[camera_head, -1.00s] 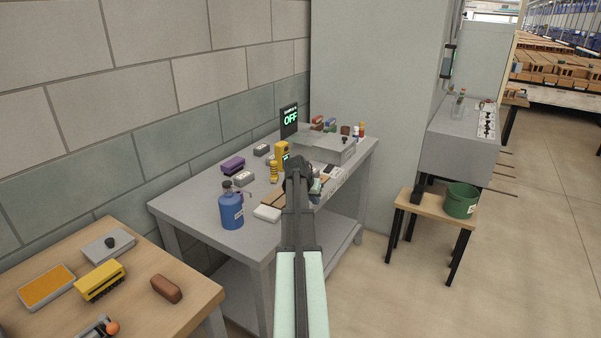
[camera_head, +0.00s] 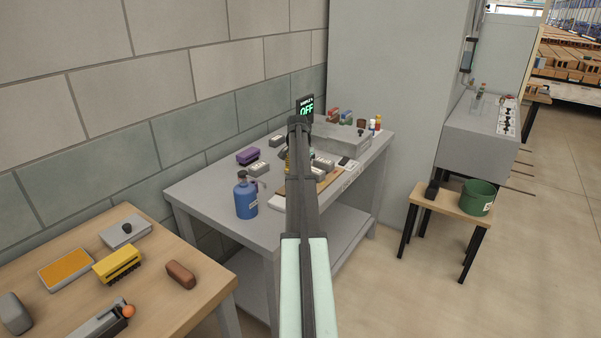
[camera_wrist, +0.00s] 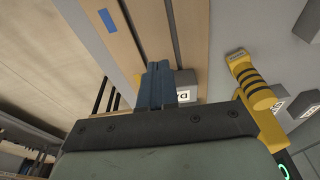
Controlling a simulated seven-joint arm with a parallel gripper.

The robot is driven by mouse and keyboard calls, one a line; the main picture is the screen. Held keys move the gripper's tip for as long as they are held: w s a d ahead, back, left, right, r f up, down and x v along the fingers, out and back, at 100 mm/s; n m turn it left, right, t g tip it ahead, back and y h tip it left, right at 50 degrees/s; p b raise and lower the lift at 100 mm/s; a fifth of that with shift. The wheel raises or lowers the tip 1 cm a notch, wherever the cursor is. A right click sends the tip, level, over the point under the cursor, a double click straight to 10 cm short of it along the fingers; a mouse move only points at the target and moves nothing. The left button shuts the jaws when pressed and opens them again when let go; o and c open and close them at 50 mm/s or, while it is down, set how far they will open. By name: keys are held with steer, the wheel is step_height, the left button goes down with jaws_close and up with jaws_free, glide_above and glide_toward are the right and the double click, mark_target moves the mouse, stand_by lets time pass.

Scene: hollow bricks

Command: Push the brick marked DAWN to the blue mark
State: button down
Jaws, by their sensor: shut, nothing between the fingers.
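In the wrist view, a grey brick (camera_wrist: 187,78) with a white label stands just beyond my gripper. The blue mark (camera_wrist: 111,18) is a small patch on a wooden board (camera_wrist: 140,30), up and left of the fingertips. In the head view, my arm hides the gripper, and I cannot make out the mark.
A yellow object with black bands (camera_wrist: 255,92) stands close right of the gripper in the wrist view. In the head view, a blue bottle (camera_head: 246,198), a purple block (camera_head: 248,156) and a display reading OFF (camera_head: 306,110) stand on the grey table (camera_head: 205,200).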

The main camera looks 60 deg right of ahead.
mark_target(316, 170)
steer(key=d, duration=0.9)
steer(key=shift+s, duration=0.25)
steer(key=shift+a+f, duration=0.3)
steer(key=shift+f, duration=0.2)
steer(key=shift+s+f, duration=0.1)
steer(key=shift+f, duration=0.2)
steer(key=shift+a+f, duration=0.1)
